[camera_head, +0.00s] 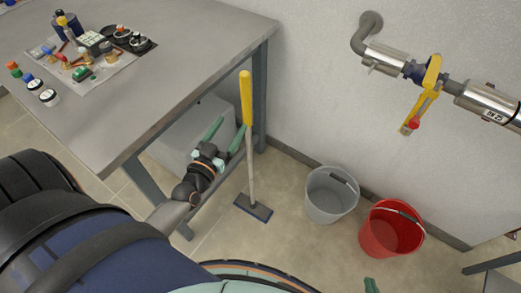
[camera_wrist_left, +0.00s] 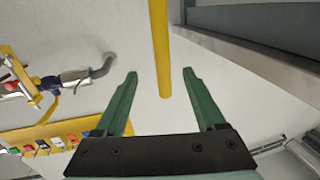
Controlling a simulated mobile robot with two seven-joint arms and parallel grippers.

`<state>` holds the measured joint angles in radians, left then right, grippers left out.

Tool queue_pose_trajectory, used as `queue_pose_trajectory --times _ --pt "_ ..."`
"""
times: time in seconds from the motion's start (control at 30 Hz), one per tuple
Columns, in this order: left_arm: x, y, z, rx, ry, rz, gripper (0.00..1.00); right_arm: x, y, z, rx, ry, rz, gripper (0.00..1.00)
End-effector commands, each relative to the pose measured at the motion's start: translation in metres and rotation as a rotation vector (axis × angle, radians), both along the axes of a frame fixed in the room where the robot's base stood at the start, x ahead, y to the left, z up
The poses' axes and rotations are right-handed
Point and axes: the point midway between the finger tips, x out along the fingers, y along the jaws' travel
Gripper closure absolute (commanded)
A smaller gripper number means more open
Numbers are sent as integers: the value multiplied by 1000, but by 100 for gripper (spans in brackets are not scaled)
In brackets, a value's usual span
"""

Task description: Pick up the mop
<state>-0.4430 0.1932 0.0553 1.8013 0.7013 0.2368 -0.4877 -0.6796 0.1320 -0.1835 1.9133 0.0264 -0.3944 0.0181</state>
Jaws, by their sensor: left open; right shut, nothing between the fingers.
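The mop stands upright beside the table, with a yellow grip (camera_head: 246,98), a pale pole and a flat dark head (camera_head: 253,208) on the floor.
A grey table (camera_head: 185,75) with small parts on a mat stands left of the mop, its leg close behind. A grey bucket (camera_head: 331,194) and a red bucket (camera_head: 392,229) stand to the right. A pipe with a yellow valve (camera_head: 428,80) runs along the wall.

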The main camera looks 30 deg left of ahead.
Motion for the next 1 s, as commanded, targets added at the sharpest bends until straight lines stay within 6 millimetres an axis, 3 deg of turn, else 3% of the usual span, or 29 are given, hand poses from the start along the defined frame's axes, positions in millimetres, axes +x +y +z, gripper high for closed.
queue_pose_trajectory --times 0.3,0.57,0.8,1.0 --pt "52 6 1 0 0 -2 28 0 0 -1 1 -1 1 100" --pt "68 8 0 -1 2 -3 28 0 1 -1 1 -1 1 100" --pt "100 15 1 0 0 -3 28 0 1 -4 1 -1 1 100" --pt "114 16 1 0 2 -3 28 0 1 -5 1 1 2 100"
